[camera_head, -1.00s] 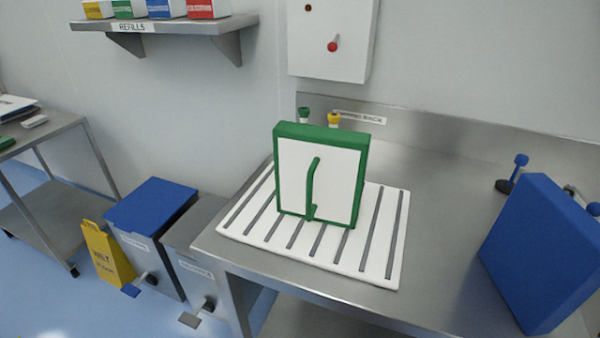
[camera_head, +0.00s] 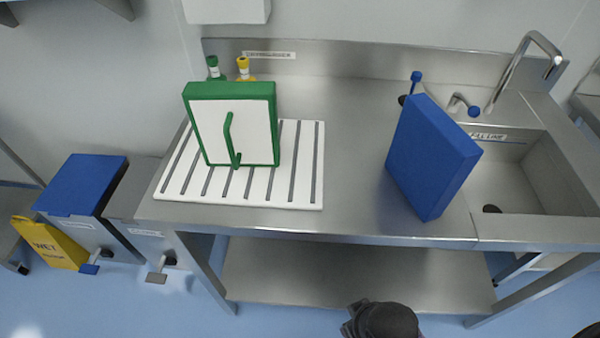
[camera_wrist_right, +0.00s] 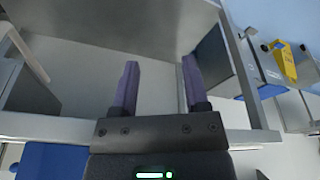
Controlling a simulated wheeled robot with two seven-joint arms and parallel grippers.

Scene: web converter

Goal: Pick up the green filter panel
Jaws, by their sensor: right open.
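The green filter panel (camera_head: 262,122), a white face in a green frame with a green handle (camera_head: 229,140), stands upright on the white slotted rack (camera_head: 310,190) at the left of the steel counter in the head view. My right gripper (camera_wrist_right: 157,90) shows in the right wrist view, its two dark fingers apart with nothing between them. It is low and away from the panel, facing the steel table's lower part. A dark rounded part of my own arm (camera_head: 385,322) shows at the bottom of the head view. My left gripper is not in view.
A blue panel (camera_head: 430,160) stands tilted on the counter beside the sink (camera_head: 520,180). Green (camera_head: 213,68) and yellow (camera_head: 243,69) topped bottles stand behind the green panel. Blue-lidded bin (camera_head: 82,185) and yellow wet-floor sign (camera_head: 48,243) are at left. The counter's middle is clear.

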